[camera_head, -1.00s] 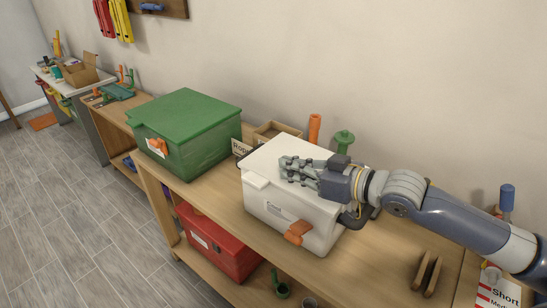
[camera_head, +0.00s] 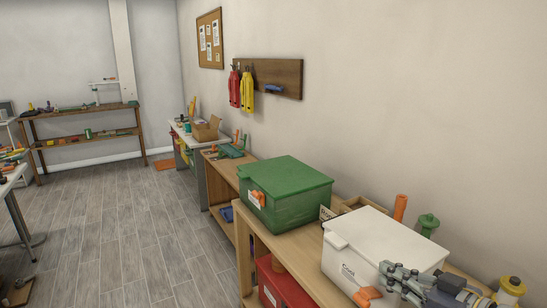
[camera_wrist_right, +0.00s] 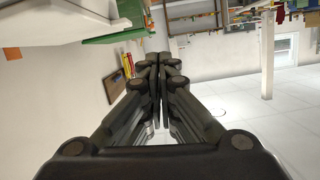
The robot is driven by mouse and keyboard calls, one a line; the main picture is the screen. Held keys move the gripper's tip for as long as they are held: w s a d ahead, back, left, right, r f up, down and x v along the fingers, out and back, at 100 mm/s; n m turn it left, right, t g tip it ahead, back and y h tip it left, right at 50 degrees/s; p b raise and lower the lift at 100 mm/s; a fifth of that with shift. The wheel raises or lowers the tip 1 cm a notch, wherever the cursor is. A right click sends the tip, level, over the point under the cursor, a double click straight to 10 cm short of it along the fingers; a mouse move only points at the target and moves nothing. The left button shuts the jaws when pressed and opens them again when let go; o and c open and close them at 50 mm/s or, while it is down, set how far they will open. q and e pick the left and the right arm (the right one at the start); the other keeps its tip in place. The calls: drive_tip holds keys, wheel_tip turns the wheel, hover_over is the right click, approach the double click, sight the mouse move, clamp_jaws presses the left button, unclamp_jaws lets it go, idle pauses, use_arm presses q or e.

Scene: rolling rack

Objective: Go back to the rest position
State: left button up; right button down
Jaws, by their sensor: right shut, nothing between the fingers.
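My right gripper (camera_head: 402,279) is at the lower right of the head view, in front of the right part of the white lidded box (camera_head: 385,240) on the wooden bench. Its fingers are together and hold nothing. I cannot tell whether the gripper touches the box. My left gripper is in neither view.
A green lidded box (camera_head: 285,190) stands on the wooden bench left of the white box. A red box (camera_head: 283,285) is on the shelf below. An orange cylinder (camera_head: 400,207) and a green object (camera_head: 428,224) stand behind. Grey floor (camera_head: 130,240) at left is open.

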drive_tip(key=s+a+f+g+h, duration=0.2)
drive_tip(key=s+f, duration=0.3)
drive_tip(key=f, duration=0.5)
drive_tip(key=s+a+f+g+h, duration=0.1)
drive_tip(key=s+f+g+h, duration=0.1)
drive_tip(key=s+f, duration=0.55)
drive_tip(key=s+f+m+g+h, duration=0.3)
drive_tip(key=s+f+g+h, duration=0.15)
drive_tip(key=s+f, duration=0.75)
drive_tip(key=s+f+g, duration=0.1)
drive_tip(key=s+f, duration=0.1)
drive_tip(key=f, duration=1.1)
drive_tip(key=s+f+g, duration=0.1)
drive_tip(key=s+f, duration=0.1)
drive_tip(key=f, duration=1)
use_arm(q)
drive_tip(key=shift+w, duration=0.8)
use_arm(e)
drive_tip(key=s+d+f+g, duration=0.1)
drive_tip(key=s+d+f, duration=0.2)
drive_tip(key=s+f, duration=1.2)
drive_tip(key=shift+s+f, duration=0.4)
drive_tip(key=shift+s, duration=0.55)
